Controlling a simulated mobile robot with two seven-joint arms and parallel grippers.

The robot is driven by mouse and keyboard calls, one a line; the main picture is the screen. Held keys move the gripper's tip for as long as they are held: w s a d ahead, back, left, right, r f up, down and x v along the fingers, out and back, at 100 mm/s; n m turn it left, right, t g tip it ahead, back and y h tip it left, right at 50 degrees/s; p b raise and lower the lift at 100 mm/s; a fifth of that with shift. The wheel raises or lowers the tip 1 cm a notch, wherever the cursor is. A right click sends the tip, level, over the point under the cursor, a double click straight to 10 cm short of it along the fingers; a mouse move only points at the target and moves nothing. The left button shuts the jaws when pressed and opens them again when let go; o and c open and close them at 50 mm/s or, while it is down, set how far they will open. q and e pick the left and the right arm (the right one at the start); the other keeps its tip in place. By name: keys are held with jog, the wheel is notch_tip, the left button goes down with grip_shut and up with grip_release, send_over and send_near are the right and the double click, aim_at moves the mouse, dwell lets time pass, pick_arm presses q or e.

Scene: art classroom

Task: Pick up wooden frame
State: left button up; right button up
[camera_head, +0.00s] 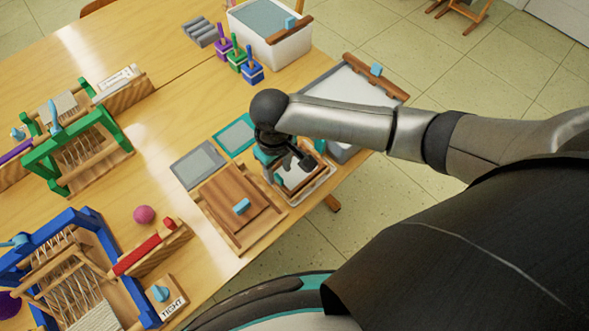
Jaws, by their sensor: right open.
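My right gripper (287,164) points down over the right edge of the table and is open. Directly below it lies a small rectangular piece with a pale rim (309,191), partly hidden by the gripper. A teal part shows at its left side. I cannot tell whether the fingers touch it, or whether it is the wooden frame. To its left lies a brown wooden press-like board (225,197) with a light blue knob on top. A flat teal-edged screen (221,139) and a grey screen (187,171) lie behind. My left gripper is not in view.
A grey tray with a wooden bar (347,62) stands behind my right arm, and a white tub (292,50) farther back. Blue (67,219) and green (37,162) looms stand at left. A pink ball (144,214) lies near the blue loom. The table's middle is mostly clear.

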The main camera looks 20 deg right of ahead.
aim_at(279, 177)
notch_tip(279, 177, down, 3)
jog(key=shift+f+b, duration=0.2)
jog(key=shift+b, duration=0.2)
jog(key=shift+c, duration=0.2)
grip_shut()
